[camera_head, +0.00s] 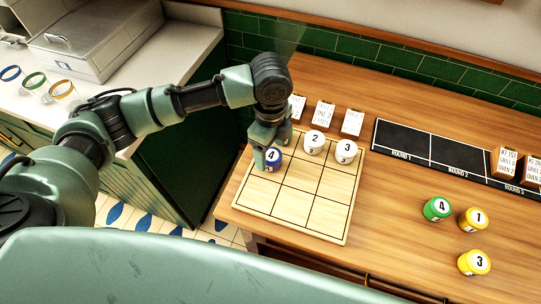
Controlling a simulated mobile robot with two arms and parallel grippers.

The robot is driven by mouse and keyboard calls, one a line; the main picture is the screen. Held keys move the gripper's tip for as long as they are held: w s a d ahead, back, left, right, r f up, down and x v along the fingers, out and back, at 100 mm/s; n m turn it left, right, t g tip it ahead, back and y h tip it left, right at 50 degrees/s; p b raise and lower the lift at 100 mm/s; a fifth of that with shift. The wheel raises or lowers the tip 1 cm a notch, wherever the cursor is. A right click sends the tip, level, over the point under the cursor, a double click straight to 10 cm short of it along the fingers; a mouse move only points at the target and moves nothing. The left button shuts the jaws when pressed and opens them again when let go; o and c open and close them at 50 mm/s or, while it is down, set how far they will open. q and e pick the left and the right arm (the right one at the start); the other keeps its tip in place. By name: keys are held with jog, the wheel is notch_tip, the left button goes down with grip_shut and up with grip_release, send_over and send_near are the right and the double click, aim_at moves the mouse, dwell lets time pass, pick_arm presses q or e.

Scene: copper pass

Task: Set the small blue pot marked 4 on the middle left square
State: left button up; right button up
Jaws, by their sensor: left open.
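The small blue pot marked 4 (273,158) stands upright on the left column of the light wooden grid board (293,205). Its base appears to be on the middle left square, though the gripper partly hides that area. My left gripper (273,147) is open, with its fingers down close around the blue pot. One finger shows at the pot's left and the other behind it. A white pot marked 2 (314,142) and a white pot marked 3 (346,151) stand in the far row. My right gripper is out of view.
A green pot marked 4 (437,209) and yellow pots marked 1 (473,220) and 3 (474,262) stand on the counter at right. Small cards (323,114) stand behind the board. The board's near row is clear.

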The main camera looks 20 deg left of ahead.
aim_at(270, 155)
pick_arm(q)
notch_tip(270, 155, up, 9)
jog(key=b, duration=0.1)
jog(key=shift+f, duration=0.15)
dwell(0.5)
